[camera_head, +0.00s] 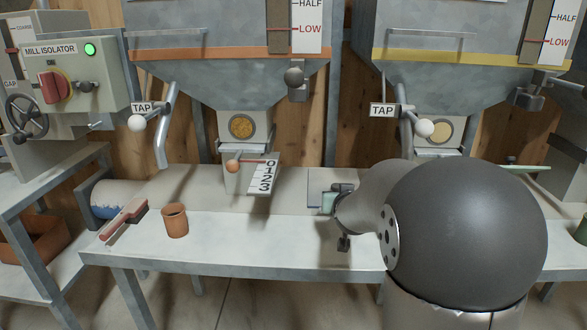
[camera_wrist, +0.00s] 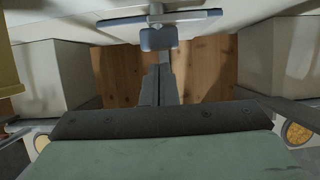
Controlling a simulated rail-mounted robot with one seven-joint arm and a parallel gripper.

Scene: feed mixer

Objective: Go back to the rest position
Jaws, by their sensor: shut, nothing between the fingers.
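My gripper (camera_head: 343,213) is above the white bench at the middle right, beside the rounded dark end of my arm. It is partly hidden by my own arm. In the wrist view two narrow dark fingers (camera_wrist: 158,86) lie together in the middle, with nothing between them. Nothing hangs from the gripper. The wrist view looks past the fingers at a wooden wall (camera_wrist: 115,75) between pale housings.
Two hoppers (camera_head: 225,70) (camera_head: 455,80) with taps stand behind. A mill isolator (camera_head: 60,85) is left, its lamp green. The front middle of the bench is clear.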

